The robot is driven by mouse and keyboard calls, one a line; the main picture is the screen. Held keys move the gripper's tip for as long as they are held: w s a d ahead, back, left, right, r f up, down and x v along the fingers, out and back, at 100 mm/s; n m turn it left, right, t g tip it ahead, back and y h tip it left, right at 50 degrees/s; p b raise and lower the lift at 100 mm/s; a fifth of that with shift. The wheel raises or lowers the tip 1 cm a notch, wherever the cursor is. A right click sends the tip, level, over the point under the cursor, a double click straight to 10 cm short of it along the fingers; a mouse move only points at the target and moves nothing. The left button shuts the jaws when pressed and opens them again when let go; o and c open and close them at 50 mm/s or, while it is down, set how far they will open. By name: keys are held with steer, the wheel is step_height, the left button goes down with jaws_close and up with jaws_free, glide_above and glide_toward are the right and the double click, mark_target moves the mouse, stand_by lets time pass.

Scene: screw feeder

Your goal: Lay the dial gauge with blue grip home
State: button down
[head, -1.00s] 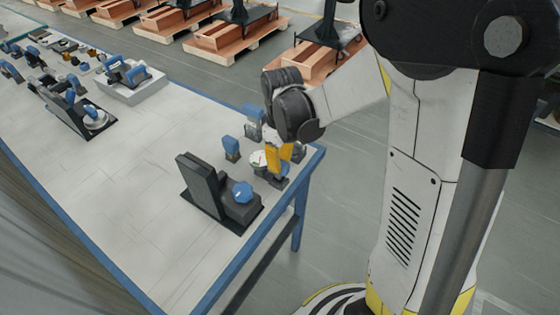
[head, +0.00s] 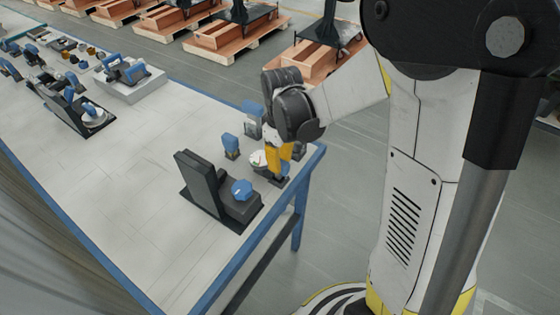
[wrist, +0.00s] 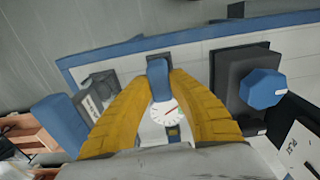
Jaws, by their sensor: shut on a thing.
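The dial gauge shows its white round face (head: 258,157) just left of my yellow gripper fingers (head: 279,153) in the head view, near the table's right corner. In the wrist view the gauge has an upright blue grip (wrist: 157,72) and a white dial with a red needle (wrist: 168,111). My gripper (wrist: 161,85) is shut on the blue grip, with a yellow finger on each side. The gauge's underside is hidden, so I cannot tell whether it touches anything below.
A black stand (head: 200,185) with a blue knob (head: 241,188) is left of the gripper. A small blue-topped item (head: 231,143) and a grey item with a blue top (head: 254,122) are close by.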

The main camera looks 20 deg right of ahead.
steer(key=shift+f, duration=0.3)
steer(key=c, duration=1.2)
jaws_free()
steer(key=shift+c, duration=0.2)
step_height(320, 180, up, 12)
steer(key=shift+s, duration=0.1)
steer(key=s+r+m+t, duration=0.3)
steer(key=s+m+t, duration=0.4)
steer(key=s, duration=0.5)
steer(key=shift+s, duration=0.25)
